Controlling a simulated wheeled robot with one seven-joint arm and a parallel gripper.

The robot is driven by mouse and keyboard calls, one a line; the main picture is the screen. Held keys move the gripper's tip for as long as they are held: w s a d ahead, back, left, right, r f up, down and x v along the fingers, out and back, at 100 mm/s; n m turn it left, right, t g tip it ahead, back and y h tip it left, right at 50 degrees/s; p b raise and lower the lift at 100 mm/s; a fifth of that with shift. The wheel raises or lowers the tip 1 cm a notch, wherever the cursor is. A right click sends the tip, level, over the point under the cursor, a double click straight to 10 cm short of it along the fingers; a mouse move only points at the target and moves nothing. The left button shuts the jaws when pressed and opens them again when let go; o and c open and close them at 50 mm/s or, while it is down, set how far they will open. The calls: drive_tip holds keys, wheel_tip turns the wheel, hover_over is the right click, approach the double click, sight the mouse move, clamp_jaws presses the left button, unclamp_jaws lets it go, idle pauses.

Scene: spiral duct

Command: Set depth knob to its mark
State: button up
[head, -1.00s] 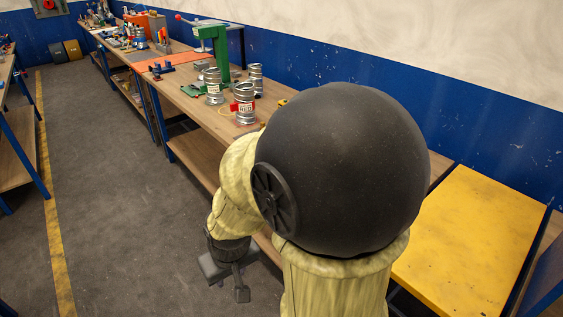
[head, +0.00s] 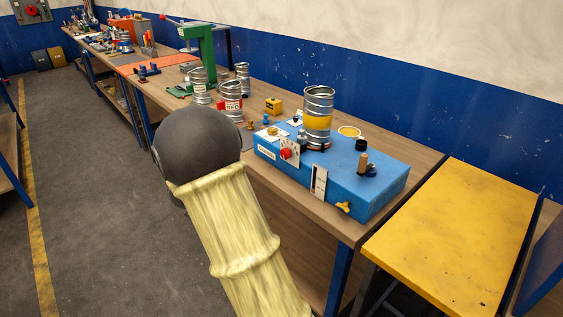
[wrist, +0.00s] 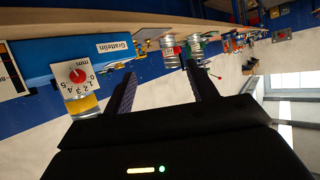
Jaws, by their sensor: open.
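The red knob (head: 285,153) sits on a white dial plate on the front of the blue machine (head: 375,190). In the wrist view, tilted nearly upside down, the red knob (wrist: 77,76) shows with a white pointer line and a scale from 0 to 5 marked mm. Which number it points at is too small to tell. My gripper (wrist: 160,85) is open and empty, its two dark fingers apart, with the knob to their left and not touching. In the head view my gripper is hidden behind my arm's dark round joint.
A spiral duct with a yellow band (head: 318,118) stands on the machine. A black-and-white slider plate (head: 319,181) and a yellow wing knob (head: 343,207) are on its front. More ducts (head: 232,101) stand farther along the bench. A yellow table (head: 450,235) is at right. The aisle floor at left is clear.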

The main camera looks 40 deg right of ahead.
sight(283, 154)
drive_tip(key=s+d+f+m+g+h+b, duration=0.2)
drive_tip(key=d+f+m+g+h+b, duration=0.1)
drive_tip(key=d+m+g+h, duration=0.5)
drive_tip(key=d+f+g+h, duration=0.1)
drive_tip(key=h, duration=0.1)
drive_tip(key=shift+s+d+f+m+h, duration=0.15)
drive_tip(key=shift+d+f+m+h, duration=0.15)
drive_tip(key=shift+d, duration=0.05)
drive_tip(key=shift+d, duration=0.1)
drive_tip(key=d, duration=0.5)
drive_tip(key=w+d+p, duration=0.1)
drive_tip(key=d, duration=0.5)
drive_tip(key=d+p, duration=0.1)
drive_tip(key=d, duration=0.5)
drive_tip(key=shift+w+d, duration=0.15)
drive_tip(key=shift+w, duration=0.05)
drive_tip(key=c, duration=1)
